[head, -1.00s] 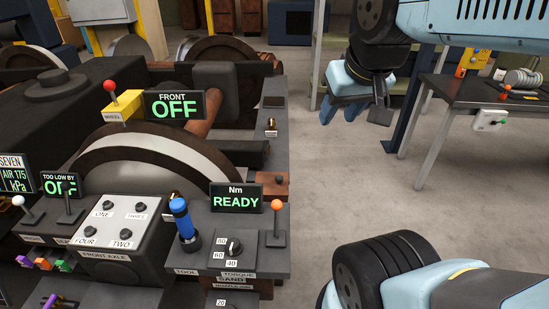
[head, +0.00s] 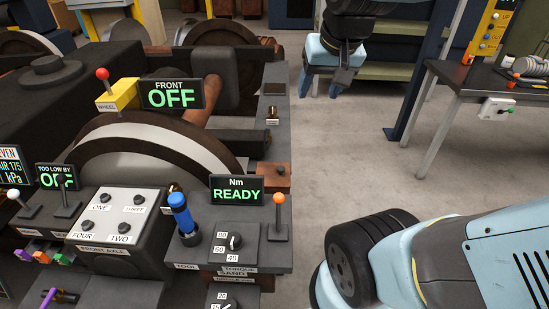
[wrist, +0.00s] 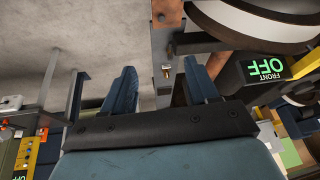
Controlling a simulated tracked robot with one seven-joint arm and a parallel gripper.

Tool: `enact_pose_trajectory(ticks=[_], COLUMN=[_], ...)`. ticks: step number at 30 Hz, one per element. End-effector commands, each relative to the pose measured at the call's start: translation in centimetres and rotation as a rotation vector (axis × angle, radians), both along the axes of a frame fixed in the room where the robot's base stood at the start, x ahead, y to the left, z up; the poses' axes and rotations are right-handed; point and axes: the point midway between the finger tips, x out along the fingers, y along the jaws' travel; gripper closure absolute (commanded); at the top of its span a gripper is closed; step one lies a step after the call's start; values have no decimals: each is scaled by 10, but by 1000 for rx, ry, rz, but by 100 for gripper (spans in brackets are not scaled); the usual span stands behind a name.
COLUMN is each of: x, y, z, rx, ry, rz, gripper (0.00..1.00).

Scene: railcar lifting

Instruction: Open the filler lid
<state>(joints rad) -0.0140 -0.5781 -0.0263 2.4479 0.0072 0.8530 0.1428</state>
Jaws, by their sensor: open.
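I cannot read any label naming the filler lid. A rust-brown box (head: 273,178) with a small knob sits on the railcar's right edge and could be it, but I cannot tell. A small brass fitting (head: 272,116) with a white label stands farther back on the dark side rail. My gripper (head: 320,86) is in the air right of the rail's far end, with its fingers pointing down. In the wrist view my gripper (wrist: 163,84) is open and empty. The brass fitting (wrist: 166,72) shows between its fingers, at a distance.
The control panel with the READY display (head: 236,190), blue tool (head: 182,213) and orange-topped lever (head: 279,208) is at the front. The FRONT OFF display (head: 171,93) stands by the wheel. A dark table (head: 470,85) is at right. The floor between is clear.

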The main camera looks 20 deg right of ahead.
Motion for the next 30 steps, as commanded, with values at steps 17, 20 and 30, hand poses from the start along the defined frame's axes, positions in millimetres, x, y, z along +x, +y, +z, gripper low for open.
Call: enact_pose_trajectory(ticks=[17, 20, 30], x=[132, 152, 207], y=[2, 2, 2], z=[-91, -114, -207], rx=[148, 163, 185], ry=[208, 240, 341], rz=[-410, -485, -744], gripper=[41, 41, 41])
